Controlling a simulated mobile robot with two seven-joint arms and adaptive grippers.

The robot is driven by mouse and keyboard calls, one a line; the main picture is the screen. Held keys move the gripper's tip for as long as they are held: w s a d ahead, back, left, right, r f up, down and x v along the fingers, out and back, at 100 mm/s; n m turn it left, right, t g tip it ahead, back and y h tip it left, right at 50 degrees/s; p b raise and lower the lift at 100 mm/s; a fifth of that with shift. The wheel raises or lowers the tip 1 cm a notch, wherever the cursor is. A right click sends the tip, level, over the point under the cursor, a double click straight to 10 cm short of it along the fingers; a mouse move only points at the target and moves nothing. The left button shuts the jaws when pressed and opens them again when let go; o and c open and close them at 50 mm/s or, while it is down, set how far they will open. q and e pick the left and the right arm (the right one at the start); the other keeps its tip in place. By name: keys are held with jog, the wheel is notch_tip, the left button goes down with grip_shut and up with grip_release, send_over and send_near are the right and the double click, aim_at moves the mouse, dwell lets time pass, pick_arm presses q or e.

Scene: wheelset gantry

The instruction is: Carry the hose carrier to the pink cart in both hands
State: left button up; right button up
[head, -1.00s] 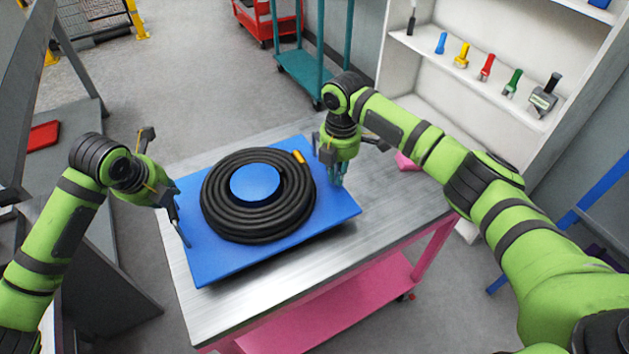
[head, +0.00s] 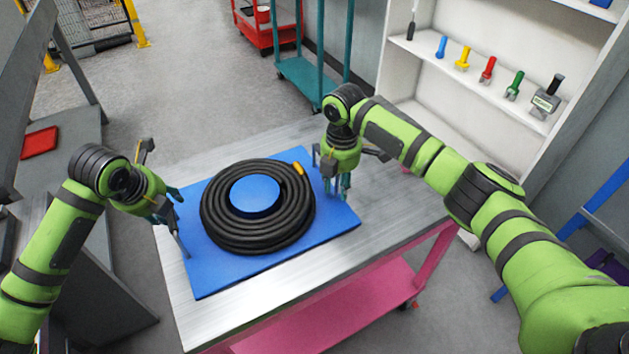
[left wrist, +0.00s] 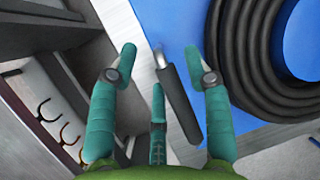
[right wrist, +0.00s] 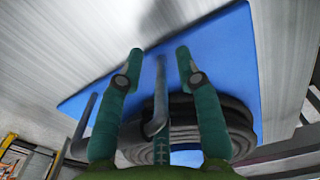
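The hose carrier is a blue board (head: 215,272) with a coiled black hose (head: 258,235) around a blue hub (head: 255,196). It lies on the metal top (head: 390,212) of the pink cart (head: 335,310). My left gripper (head: 172,206) is at the board's left edge. In the left wrist view its fingers (left wrist: 162,58) are spread, with a dark bar handle (left wrist: 178,105) between them, closer to the right finger. My right gripper (head: 338,186) is at the right edge. In the right wrist view its fingers (right wrist: 160,58) are apart around a grey handle (right wrist: 158,100).
A white shelf (head: 470,80) with several coloured tools stands at the back right. A teal cart (head: 310,78) and a red cart (head: 265,38) stand behind. A grey rack with a red tray (head: 40,142) is at the left. Bare metal shows around the board.

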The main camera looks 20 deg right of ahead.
jog(key=shift+a, duration=0.15)
jog(key=shift+r, duration=0.15)
pick_arm(q)
jog(key=v, duration=1.2)
pick_arm(e)
notch_tip(320, 180, up, 12)
jog(key=shift+f, duration=0.1)
